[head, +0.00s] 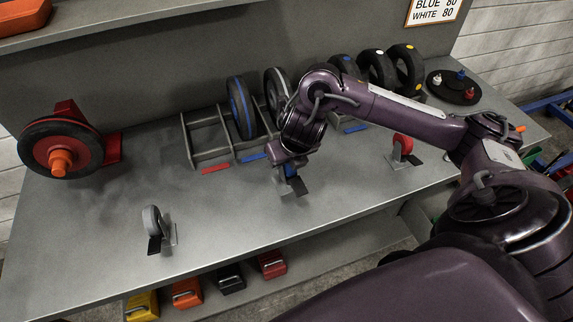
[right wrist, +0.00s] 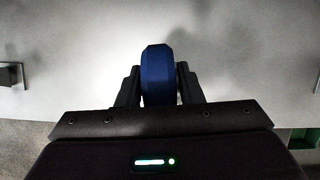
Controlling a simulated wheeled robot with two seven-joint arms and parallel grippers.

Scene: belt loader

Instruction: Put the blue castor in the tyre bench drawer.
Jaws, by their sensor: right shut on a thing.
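The blue castor (right wrist: 158,75) stands between the two fingers of my right gripper (right wrist: 159,88) in the right wrist view, with a finger against each side. In the head view my right gripper (head: 293,184) is over the middle of the grey bench top (head: 235,205), and a little blue of the castor shows by the fingers. I cannot tell whether the castor touches the bench. No open drawer shows in the bench front; I cannot pick out the drawer. My left gripper is not in view.
A grey castor (head: 153,222) and a red castor (head: 403,145) stand on the bench. A rack (head: 207,140) holds striped tyres behind my gripper. A red stand with a tyre (head: 60,150) is at left, a round black tray (head: 453,88) at right. Coloured boxes (head: 187,292) sit below.

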